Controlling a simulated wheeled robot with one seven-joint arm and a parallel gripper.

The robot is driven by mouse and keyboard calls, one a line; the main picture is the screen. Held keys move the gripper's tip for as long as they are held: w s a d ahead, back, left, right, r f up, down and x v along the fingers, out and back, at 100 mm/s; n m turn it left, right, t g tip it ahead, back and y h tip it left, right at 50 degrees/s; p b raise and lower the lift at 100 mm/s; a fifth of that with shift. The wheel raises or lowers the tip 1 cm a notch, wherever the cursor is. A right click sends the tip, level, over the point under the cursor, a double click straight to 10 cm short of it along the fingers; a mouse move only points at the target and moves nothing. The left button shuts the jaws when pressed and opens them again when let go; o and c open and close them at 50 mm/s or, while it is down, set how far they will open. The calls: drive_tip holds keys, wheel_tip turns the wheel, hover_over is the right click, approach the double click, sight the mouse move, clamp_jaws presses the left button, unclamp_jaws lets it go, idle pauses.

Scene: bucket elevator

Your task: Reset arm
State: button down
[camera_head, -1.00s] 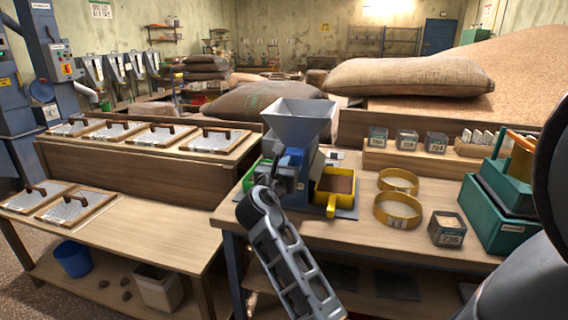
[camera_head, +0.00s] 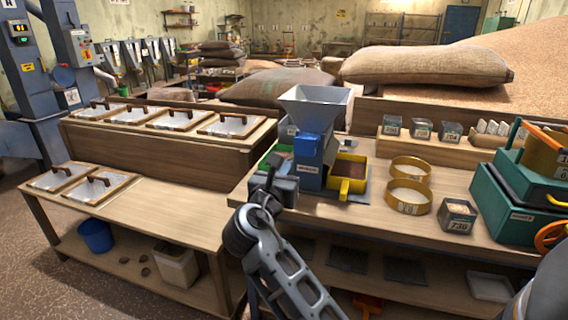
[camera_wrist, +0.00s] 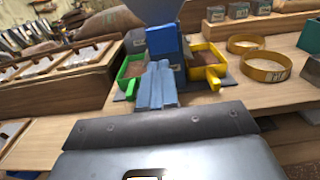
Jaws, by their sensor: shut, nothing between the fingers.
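My gripper (camera_head: 272,172) is in front of the work table, just short of the blue and grey hopper machine (camera_head: 312,130). Its fingers look closed together and hold nothing; in the wrist view the closed fingers (camera_wrist: 157,88) point at the machine's blue body (camera_wrist: 165,45). My arm reaches up from the bottom of the head view. A yellow tray (camera_head: 347,180) with brown grain sits at the machine's right. A green tray (camera_head: 270,158) at its left is partly hidden; it shows more clearly in the wrist view (camera_wrist: 124,72).
Two yellow sieve rings (camera_head: 408,203), a small labelled box (camera_head: 457,217) and a teal machine (camera_head: 510,205) stand to the right on the table. A lower bench (camera_head: 150,215) with framed trays (camera_head: 103,187) is at left. A blue bucket (camera_head: 96,236) sits on its shelf.

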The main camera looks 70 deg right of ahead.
drive_tip(key=shift+a, duration=0.2)
drive_tip(key=s+a+f+m+t+y, duration=0.2)
drive_tip(key=a+f+t+y, duration=0.3)
drive_tip(key=a+f, duration=0.45)
drive_tip(key=s+a+f+m+t+y, duration=0.25)
drive_tip(key=a+f+t+y, duration=0.3)
drive_tip(key=a, duration=0.65)
drive_tip(key=s+a+m+t+y, duration=0.2)
drive_tip(key=s+a+m+y, duration=0.35)
drive_tip(key=s+a, duration=0.4)
drive_tip(key=s+a+r+m+t+y, duration=0.1)
drive_tip(key=s+a+r+m+y, duration=0.1)
drive_tip(key=s+r+m, duration=0.5)
drive_tip(key=shift+s+a+r+m, duration=0.3)
drive_tip(key=shift+s+a+m, duration=0.45)
drive_tip(key=shift+m, duration=0.25)
